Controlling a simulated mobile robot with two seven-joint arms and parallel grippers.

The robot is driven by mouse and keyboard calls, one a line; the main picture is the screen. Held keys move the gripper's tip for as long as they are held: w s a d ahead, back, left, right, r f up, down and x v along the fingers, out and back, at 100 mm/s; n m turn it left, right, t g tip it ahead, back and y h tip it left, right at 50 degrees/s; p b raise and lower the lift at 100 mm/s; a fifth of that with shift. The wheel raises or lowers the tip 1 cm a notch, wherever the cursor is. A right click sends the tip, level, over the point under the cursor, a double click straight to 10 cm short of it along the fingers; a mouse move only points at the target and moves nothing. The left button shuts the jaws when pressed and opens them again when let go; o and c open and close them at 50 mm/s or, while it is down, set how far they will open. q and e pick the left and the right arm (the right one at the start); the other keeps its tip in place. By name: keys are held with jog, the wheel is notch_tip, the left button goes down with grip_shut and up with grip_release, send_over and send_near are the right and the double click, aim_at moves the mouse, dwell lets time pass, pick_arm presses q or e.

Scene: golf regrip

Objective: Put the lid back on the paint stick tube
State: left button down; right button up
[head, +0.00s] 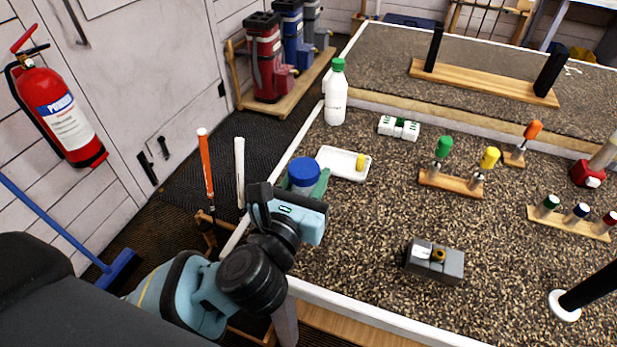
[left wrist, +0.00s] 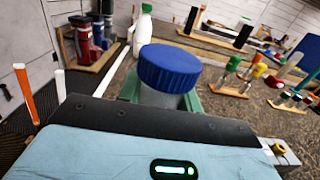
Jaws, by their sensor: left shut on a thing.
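My left gripper (head: 306,184) is shut around a jar with a ribbed blue lid (head: 303,170), near the table's left edge. In the left wrist view the blue lid (left wrist: 170,67) sits above a translucent grey body (left wrist: 165,97) between the green fingers. A small yellow cap-like piece (head: 361,161) stands in a white tray (head: 332,161) just behind the gripper. A grey block like a vise (head: 446,265) holds a small piece with a yellow ring (head: 438,255), perhaps an open paint stick tube. My right gripper is not in view.
A wooden rack (head: 540,213) holds green-, blue- and red-capped sticks. Another stand (head: 450,183) holds green- and yellow-topped tools. A white bottle (head: 336,98) stands at the back left. The speckled tabletop (head: 365,225) is clear between gripper and grey block.

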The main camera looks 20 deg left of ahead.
pick_arm(q)
jog(key=shift+f, duration=0.25)
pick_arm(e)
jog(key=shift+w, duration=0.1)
pick_arm(q)
jog(key=shift+f, duration=0.1)
jog(key=c, duration=1)
grip_release()
jog(key=shift+o, duration=0.2)
jog(key=s+p, duration=0.1)
jog(key=s, duration=1.1)
jog(key=shift+a+r, duration=0.2)
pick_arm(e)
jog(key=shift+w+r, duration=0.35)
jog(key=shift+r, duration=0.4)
